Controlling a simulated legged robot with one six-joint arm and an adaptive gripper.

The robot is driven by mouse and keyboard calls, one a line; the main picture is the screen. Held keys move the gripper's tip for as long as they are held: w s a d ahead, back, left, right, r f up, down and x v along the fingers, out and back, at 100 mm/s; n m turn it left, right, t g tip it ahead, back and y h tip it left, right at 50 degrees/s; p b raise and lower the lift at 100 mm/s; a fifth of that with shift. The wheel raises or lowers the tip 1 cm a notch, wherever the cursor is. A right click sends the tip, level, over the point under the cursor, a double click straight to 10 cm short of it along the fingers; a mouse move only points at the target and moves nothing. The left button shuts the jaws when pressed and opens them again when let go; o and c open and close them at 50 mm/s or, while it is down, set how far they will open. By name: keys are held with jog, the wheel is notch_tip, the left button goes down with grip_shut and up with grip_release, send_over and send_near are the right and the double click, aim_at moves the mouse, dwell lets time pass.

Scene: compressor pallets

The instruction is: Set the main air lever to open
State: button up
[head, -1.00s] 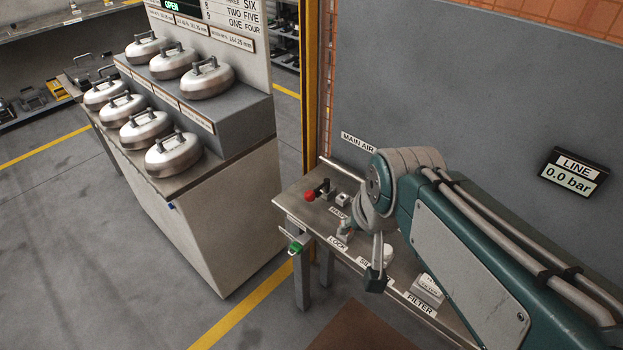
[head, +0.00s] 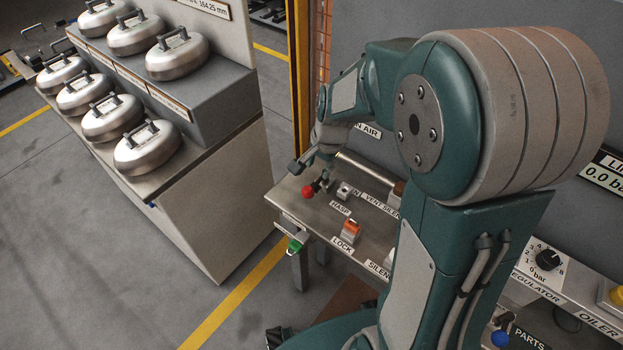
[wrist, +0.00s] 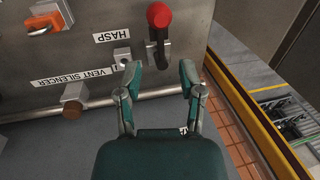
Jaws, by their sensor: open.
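The main air lever has a red knob on a black handle (head: 308,191) at the left end of the steel bench; the knob (wrist: 158,15) shows at the top middle of the wrist view. My gripper (head: 315,165) is just above and behind the lever. In the wrist view my gripper (wrist: 160,73) is open, with a gap between its fingertips. The handle's base lies just beyond that gap. I see no contact. The "MAIN AIR" label (head: 368,130) is partly hidden by my arm. The lever's open or closed marking cannot be read.
A hasp block (head: 345,190), an orange lock part (head: 351,228) and a green tag (head: 295,244) are near the lever. A pipe (wrist: 100,101) runs along the bench's back edge. A yellow post (head: 299,80) stands left of the wall panel. A cabinet with silver weights (head: 150,145) is further left.

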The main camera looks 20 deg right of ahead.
aim_at(314, 187)
jog(key=f, duration=0.2)
jog(key=w+f, duration=0.1)
jog(key=f, duration=0.2)
jog(key=a+f, duration=0.1)
jog(key=f, duration=0.2)
jog(key=shift+w+f, duration=0.15)
jog(key=shift+f, duration=0.05)
grip_shut()
jog(key=shift+d, duration=0.15)
